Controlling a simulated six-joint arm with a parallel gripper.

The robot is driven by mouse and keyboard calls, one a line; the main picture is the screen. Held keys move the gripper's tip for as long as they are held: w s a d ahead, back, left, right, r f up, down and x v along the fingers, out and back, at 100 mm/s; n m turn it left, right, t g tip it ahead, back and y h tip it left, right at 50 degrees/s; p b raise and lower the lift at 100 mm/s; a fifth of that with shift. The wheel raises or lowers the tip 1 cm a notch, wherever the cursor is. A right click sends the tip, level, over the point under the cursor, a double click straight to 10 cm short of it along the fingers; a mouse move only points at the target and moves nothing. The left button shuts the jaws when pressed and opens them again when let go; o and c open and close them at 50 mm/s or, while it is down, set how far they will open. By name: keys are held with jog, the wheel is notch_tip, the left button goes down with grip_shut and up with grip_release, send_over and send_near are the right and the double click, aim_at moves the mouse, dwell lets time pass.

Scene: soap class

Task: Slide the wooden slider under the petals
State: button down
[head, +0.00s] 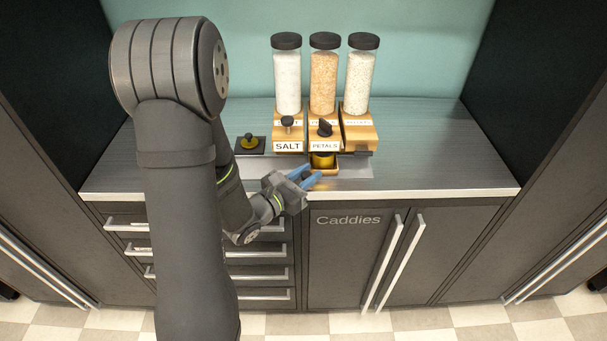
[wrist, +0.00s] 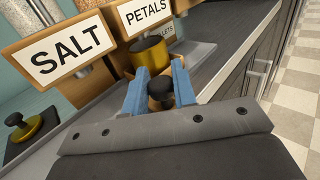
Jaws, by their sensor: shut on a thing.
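The petals dispenser (head: 325,145) is a wooden block with a PETALS label under a jar of pinkish grains (head: 322,85). The wooden slider (head: 323,171) sits just in front of and below that label, carrying a brass-coloured cup (head: 322,160). The cup also shows in the wrist view (wrist: 149,55), close to the PETALS sign (wrist: 145,12). My gripper (head: 311,178) has its blue fingers shut on the slider's dark knob (wrist: 161,88), on the near side of the cup. How far the slider reaches under the block is hidden.
The SALT dispenser (head: 288,145) stands left of petals, and a third dispenser (head: 358,130) stands right. A dark square plate (head: 239,149) with a brass, black-knobbed piece (head: 250,141) lies left. The counter (head: 430,175) is clear at right; its front edge is near my gripper.

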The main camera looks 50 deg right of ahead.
jog(key=c, duration=1.2)
grip_release()
jog(key=a, duration=1.7)
jog(key=shift+a, duration=0.2)
jog(key=shift+a, duration=0.1)
jog(key=shift+a, duration=1.9)
jog(key=shift+s+a+r, duration=0.25)
jog(key=shift+a+r, duration=0.2)
jog(key=shift+r, duration=0.4)
jog(key=shift+s+a+r, duration=0.2)
jog(key=shift+a+r, duration=0.2)
jog(key=shift+r, duration=0.4)
jog(key=shift+s+a+r, duration=0.25)
jog(key=shift+a+r, duration=0.2)
jog(key=shift+r, duration=0.4)
